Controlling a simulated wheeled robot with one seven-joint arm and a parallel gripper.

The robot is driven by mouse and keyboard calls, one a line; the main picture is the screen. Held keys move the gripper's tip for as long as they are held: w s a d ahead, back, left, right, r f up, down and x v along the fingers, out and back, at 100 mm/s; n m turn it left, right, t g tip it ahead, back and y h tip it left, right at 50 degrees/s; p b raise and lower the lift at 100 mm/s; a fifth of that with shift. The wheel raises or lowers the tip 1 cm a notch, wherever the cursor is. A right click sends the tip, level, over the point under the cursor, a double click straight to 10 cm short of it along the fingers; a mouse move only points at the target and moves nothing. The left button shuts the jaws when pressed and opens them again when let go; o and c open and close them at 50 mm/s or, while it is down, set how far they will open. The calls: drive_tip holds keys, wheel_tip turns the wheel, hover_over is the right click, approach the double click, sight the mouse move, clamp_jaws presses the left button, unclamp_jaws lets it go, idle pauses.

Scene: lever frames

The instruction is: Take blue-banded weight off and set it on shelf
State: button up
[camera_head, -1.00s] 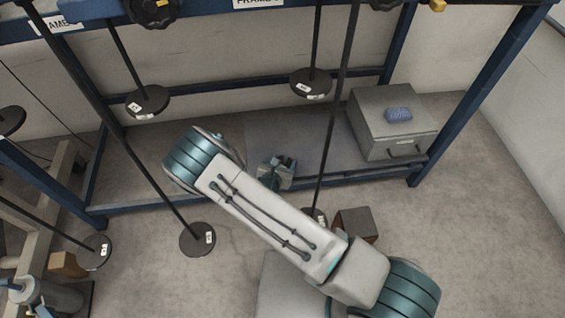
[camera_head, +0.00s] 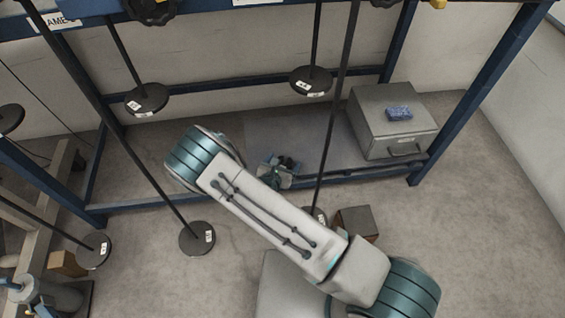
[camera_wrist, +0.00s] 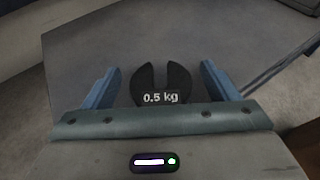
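A black slotted weight (camera_wrist: 164,87) labelled "0.5 kg" shows in the wrist view, over the grey shelf (camera_wrist: 85,50); whether it touches the shelf is unclear. I see no blue band on it. My gripper (camera_wrist: 162,82) has its two blue fingers on either side of the weight, with a visible gap at each side, so it is open. In the head view my gripper (camera_head: 280,168) is over the front part of the shelf (camera_head: 285,133), partly hidden by my arm.
A grey box (camera_head: 390,140) with a blue object (camera_head: 399,113) on top stands at the shelf's right. Black discs hang on rods at the left (camera_head: 146,99), middle (camera_head: 310,82) and lower left (camera_head: 197,238). A brown block (camera_head: 356,223) is on the floor.

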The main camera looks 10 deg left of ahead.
drive_tip(key=shift+s, duration=0.1)
drive_tip(key=p+v, duration=0.5)
drive_tip(key=v, duration=0.8)
drive_tip(key=shift+s+r, duration=0.2)
drive_tip(key=shift+s, duration=0.1)
drive_tip(key=shift+a, duration=0.15)
